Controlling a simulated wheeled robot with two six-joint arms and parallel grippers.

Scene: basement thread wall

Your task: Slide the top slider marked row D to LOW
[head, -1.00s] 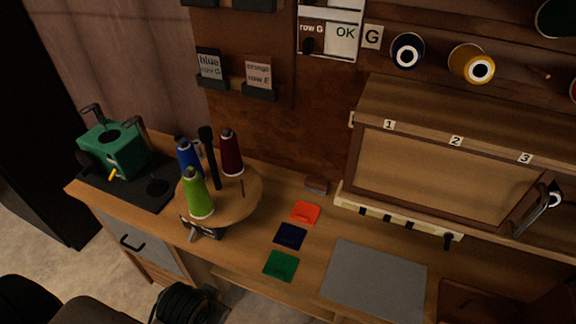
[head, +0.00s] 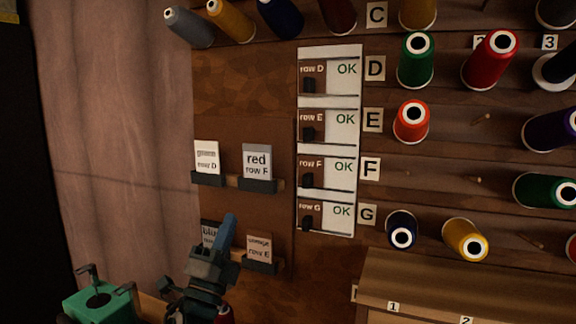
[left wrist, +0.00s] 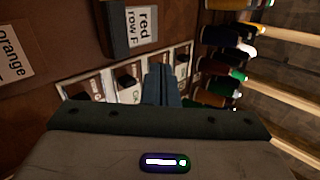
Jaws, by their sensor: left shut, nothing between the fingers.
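The slider panel (head: 329,140) hangs on the wall as a white column of stacked plates marked row D, row E, row F and row G. The row D slider (head: 308,85) is at the top, a small dark knob under its label, with a green OK to the right. The other rows also show OK. My left gripper (head: 229,222) is shut and empty, below and left of the panel in the head view. Its closed fingers also show in the left wrist view (left wrist: 160,84), overlapping the panel there and hiding part of it. My right gripper is not in view.
Card holders with a red row F card (head: 257,162) and a green row D card (head: 207,158) stick out left of the panel. Thread spools, such as a green one (head: 415,62), stand out on pegs to the right. A wooden case (head: 470,280) juts out below.

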